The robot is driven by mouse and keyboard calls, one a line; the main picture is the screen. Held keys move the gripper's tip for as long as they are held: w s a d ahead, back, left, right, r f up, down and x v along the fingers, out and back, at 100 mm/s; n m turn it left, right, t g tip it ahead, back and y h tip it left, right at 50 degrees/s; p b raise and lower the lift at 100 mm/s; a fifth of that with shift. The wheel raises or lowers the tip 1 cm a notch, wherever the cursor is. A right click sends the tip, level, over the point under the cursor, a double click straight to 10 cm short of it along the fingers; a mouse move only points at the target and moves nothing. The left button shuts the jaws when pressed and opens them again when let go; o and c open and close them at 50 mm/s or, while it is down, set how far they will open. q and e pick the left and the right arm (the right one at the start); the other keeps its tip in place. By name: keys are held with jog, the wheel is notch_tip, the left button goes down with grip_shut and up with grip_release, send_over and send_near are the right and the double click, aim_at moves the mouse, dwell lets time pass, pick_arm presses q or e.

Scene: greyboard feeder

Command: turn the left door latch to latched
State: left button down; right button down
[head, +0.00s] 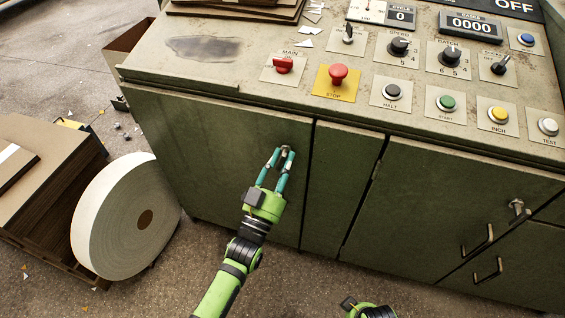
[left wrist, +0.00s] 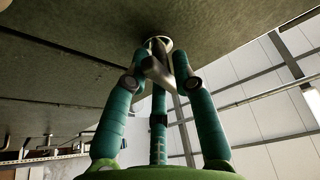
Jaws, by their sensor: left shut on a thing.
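The left door latch (head: 286,149) is a small metal turn handle near the upper right corner of the green left cabinet door (head: 215,140). In the left wrist view the latch (left wrist: 157,70) shows as a round base with a slanted metal lever. My left gripper (head: 281,158) has its teal fingers closed around the lever; the fingers (left wrist: 160,75) also show on both sides of it in the wrist view. The fingers hide part of the lever, and I cannot tell whether it is latched. Part of my right gripper (head: 368,308) shows at the bottom edge; its fingers are not visible.
A control panel with a red stop button (head: 338,74) and several knobs lies above the doors. Another latch (head: 518,208) and dark handles (head: 478,241) are on the right doors. A large white roll (head: 110,220) and stacked board (head: 45,165) stand at left. The floor before the doors is mostly clear.

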pick_arm(q)
jog(key=shift+r+n+t+y, duration=0.1)
jog(key=shift+n+t+y, duration=0.35)
jog(key=shift+n, duration=0.75)
jog(key=shift+r+n+t+y, duration=0.15)
jog(key=shift+n+y, duration=0.6)
jog(key=shift+n, duration=0.75)
jog(key=c, duration=1.1)
grip_release()
jog(key=shift+c, duration=0.2)
jog(key=shift+f, duration=0.1)
jog(key=shift+s+f, duration=0.1)
jog(key=v, duration=1.1)
jog(key=shift+s, duration=0.35)
jog(key=shift+a+f, duration=0.1)
